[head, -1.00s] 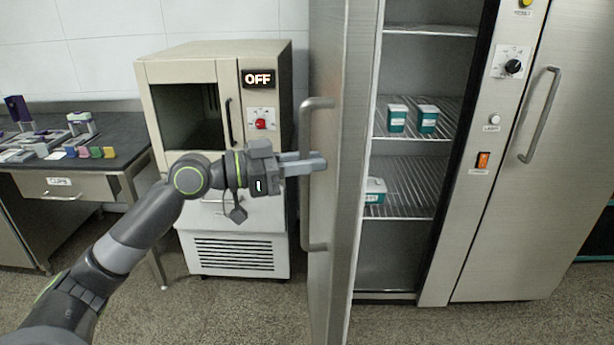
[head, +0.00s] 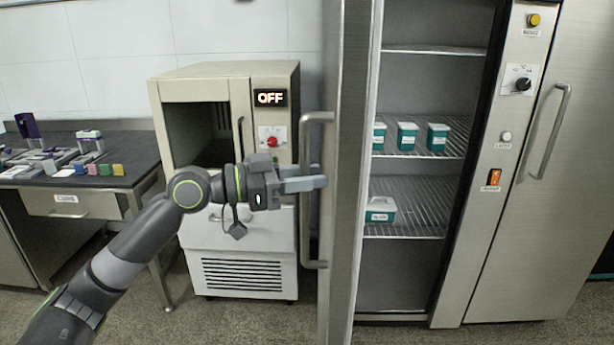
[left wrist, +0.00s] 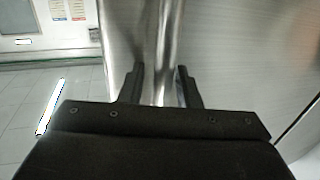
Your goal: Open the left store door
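The left store door (head: 343,120) is a steel door that stands swung well out from the cabinet, seen nearly edge-on in the head view. Its upright bar handle (head: 309,235) is on the outer face, towards the left. My left gripper (head: 315,178) is at the middle of this handle, its fingers around the bar. In the left wrist view the handle (left wrist: 166,60) runs between the two fingertips (left wrist: 160,80); their contact with it is hard to make out. My right gripper is in neither view.
The open cabinet has wire shelves (head: 405,207) with several green-and-white boxes (head: 407,136). A second steel door (head: 555,220) is shut at right. A beige machine marked OFF (head: 245,240) stands behind my left arm. A dark-topped bench (head: 110,175) is at left.

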